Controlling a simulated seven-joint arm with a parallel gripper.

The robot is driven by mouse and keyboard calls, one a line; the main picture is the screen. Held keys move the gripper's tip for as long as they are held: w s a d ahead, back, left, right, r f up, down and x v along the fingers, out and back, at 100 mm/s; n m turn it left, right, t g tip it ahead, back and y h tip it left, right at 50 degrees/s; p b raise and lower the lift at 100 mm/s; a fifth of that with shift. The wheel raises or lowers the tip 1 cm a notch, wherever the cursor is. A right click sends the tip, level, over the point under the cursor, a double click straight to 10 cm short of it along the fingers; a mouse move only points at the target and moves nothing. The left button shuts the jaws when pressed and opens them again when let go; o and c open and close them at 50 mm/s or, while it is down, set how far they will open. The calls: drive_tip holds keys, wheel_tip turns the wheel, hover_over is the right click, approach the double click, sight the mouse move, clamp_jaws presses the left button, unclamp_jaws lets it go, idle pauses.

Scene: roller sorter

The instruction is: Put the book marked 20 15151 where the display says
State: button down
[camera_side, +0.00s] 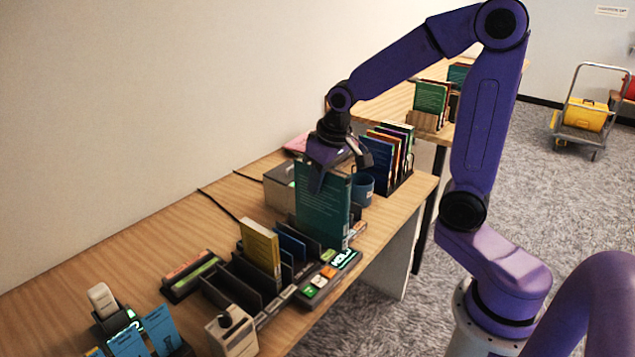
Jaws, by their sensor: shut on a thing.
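My gripper (335,172) points down and is shut on the top of a large teal book (322,212). The book is upright at the far end of a dark slotted sorter (243,282). I cannot tell whether its lower edge rests in a slot or hangs just above. Its small print is too small to read, so the mark 20 15151 cannot be confirmed. A yellow book (260,247) and a lower blue book (291,243) stand in other slots. The lit display (343,259) on the sorter's front seems to read HOLD; small coloured labels lie beside it.
A rack of several books (388,155) and a blue mug (362,189) stand behind the teal book. A grey box (280,186) is to its left. A beige device (232,333) and blue cards (160,328) are at the near end. Bare table (140,250) lies along the wall.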

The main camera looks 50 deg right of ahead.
drive_tip(key=w+d+f, duration=0.4)
drive_tip(key=w+d, duration=0.9)
drive_tip(key=d, duration=0.1)
wheel_tip(320, 180, down, 9)
idle(0.4)
drive_tip(key=shift+s+a+f, duration=0.1)
drive_tip(key=shift+f, duration=0.55)
idle(0.3)
drive_tip(key=c, duration=0.8)
unclamp_jaws()
drive_tip(key=shift+c, duration=0.2)
drive_tip(key=v, duration=1.7)
drive_tip(key=shift+s+r, duration=0.15)
drive_tip(key=shift+r, duration=0.05)
